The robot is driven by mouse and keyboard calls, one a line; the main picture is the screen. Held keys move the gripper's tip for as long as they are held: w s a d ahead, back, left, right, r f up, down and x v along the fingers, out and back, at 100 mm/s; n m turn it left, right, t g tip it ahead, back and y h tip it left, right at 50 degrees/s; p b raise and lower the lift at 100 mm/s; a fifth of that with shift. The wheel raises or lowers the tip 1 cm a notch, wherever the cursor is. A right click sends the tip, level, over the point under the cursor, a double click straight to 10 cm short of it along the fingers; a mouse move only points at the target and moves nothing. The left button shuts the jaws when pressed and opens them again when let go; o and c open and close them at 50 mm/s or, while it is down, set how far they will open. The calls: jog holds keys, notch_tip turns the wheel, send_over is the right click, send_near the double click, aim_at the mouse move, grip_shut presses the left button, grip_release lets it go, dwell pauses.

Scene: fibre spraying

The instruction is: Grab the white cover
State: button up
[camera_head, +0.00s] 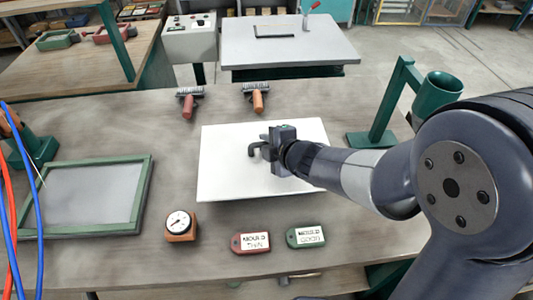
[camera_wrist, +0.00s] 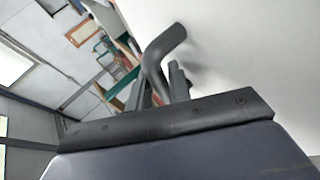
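The white cover (camera_head: 225,178) is a flat, pale rectangular panel in the middle of the workbench in the head view. In the wrist view the white cover (camera_wrist: 250,45) fills the upper right as a plain surface. My gripper (camera_head: 266,148) is in front of the cover's middle in the head view, hiding part of it. A dark bent hook-like piece (camera_wrist: 163,50) shows at my gripper (camera_wrist: 165,85) in the wrist view, close to the white surface. I cannot tell whether this piece is a handle or a finger, nor whether the fingers are closed on it.
On the workbench (camera_head: 340,235) are a green-framed screen (camera_head: 90,195), a dial gauge (camera_head: 180,224), red (camera_head: 250,242) and green (camera_head: 305,236) tags, two brushes (camera_head: 188,103) (camera_head: 257,98), and a green stand with a cup (camera_head: 438,92). Blue and red hoses (camera_head: 40,225) hang at left.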

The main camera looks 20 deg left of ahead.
jog(key=shift+c, duration=0.5)
grip_shut()
jog(key=shift+r, duration=0.15)
